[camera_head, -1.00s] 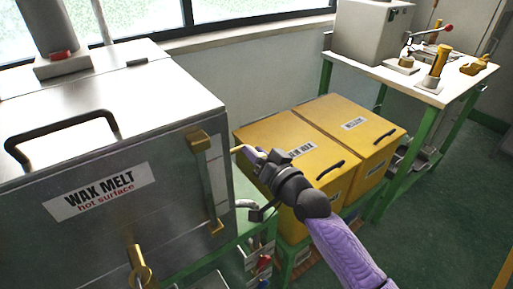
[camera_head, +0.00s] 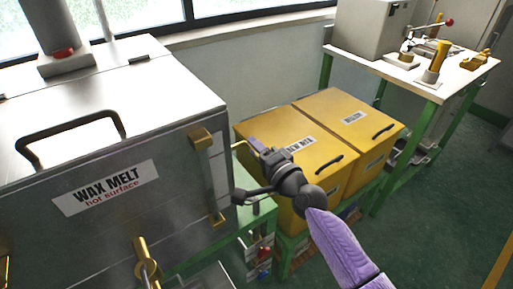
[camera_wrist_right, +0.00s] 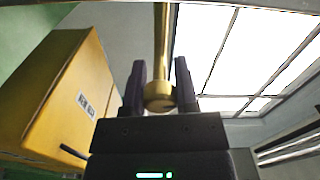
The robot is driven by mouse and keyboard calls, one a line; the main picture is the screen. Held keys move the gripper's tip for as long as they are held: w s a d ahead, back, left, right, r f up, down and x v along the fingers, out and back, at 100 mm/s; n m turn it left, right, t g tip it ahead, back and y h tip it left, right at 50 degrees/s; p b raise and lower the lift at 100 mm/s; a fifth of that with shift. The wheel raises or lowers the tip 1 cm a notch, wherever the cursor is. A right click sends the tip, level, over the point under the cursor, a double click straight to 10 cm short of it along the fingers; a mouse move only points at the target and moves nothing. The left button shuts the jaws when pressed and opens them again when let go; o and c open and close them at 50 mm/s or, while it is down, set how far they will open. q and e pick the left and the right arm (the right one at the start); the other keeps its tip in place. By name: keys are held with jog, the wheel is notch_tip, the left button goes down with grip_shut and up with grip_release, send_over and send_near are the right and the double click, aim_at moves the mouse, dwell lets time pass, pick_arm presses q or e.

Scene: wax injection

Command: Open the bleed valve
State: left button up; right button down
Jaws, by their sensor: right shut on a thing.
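The wax melt tank (camera_head: 115,160) is a large metal box on the left in the head view, labelled "WAX MELT hot surface". A thin brass lever (camera_head: 238,146) sticks out beside its right side; I take it for the bleed valve's handle. My right gripper (camera_head: 255,148) is at the lever's outer end. In the right wrist view the brass rod (camera_wrist_right: 161,45) ends in a round knob (camera_wrist_right: 158,95) between the two dark fingers of my right gripper (camera_wrist_right: 159,78), which is shut on it. The lever's base is hidden. My left gripper is not in view.
Two yellow bins (camera_head: 325,160) stand behind and right of my right gripper. A brass latch bar (camera_head: 209,180) runs down the tank's right front edge. A bench (camera_head: 430,85) with tools stands at the far right. The green floor (camera_head: 450,220) is clear at right.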

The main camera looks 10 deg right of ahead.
jog(key=shift+m, duration=1)
jog(key=shift+c, duration=1.8)
grip_release()
jog(key=p+v, duration=0.1)
jog(key=v, duration=0.9)
jog(key=shift+f, duration=0.1)
